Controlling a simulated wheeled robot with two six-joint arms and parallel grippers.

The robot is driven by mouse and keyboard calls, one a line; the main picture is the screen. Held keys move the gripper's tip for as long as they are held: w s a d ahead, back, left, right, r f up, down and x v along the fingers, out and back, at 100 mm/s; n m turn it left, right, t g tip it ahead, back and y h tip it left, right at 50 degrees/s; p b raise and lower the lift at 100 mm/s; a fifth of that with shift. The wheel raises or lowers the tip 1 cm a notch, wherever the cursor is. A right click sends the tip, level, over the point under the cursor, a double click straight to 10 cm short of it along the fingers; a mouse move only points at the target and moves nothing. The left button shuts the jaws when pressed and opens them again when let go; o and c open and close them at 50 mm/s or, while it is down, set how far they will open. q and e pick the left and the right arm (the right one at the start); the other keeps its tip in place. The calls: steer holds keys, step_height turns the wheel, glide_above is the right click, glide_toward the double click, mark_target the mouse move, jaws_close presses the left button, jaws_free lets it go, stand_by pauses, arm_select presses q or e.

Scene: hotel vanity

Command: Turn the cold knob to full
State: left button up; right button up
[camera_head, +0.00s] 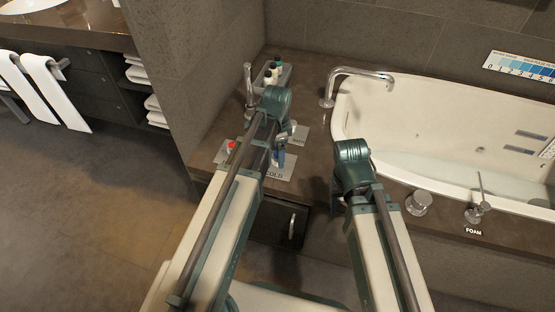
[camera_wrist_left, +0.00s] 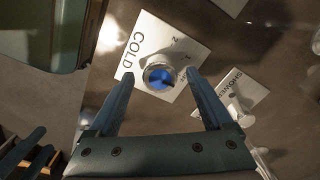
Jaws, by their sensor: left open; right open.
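The cold knob (camera_wrist_left: 158,77) has a round blue cap and a pale metal body. It stands on a white plate marked COLD (camera_wrist_left: 135,62). My left gripper (camera_wrist_left: 159,75) is open, with one finger on each side of the knob; I cannot tell whether they touch it. In the head view, the left gripper (camera_head: 279,155) is low over the COLD plate (camera_head: 280,170), and the arm hides part of it. My right gripper (camera_head: 336,193) is mostly hidden behind its wrist, near the tub's front edge, with nothing seen in it.
A red-capped knob (camera_head: 231,147) stands left of the left arm. A tray of bottles (camera_head: 271,75) and a tap (camera_head: 350,82) are behind. The bathtub (camera_head: 430,120) fills the right, with metal knobs (camera_head: 419,202) and a FOAM label (camera_head: 473,231) on its front ledge.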

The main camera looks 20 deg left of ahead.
arm_select(q)
steer(key=shift+f, duration=0.15)
jaws_close()
stand_by(0.4)
steer(key=n, duration=0.8)
steer(key=shift+n, duration=0.3)
steer(key=n, duration=0.9)
steer(key=shift+n, duration=0.3)
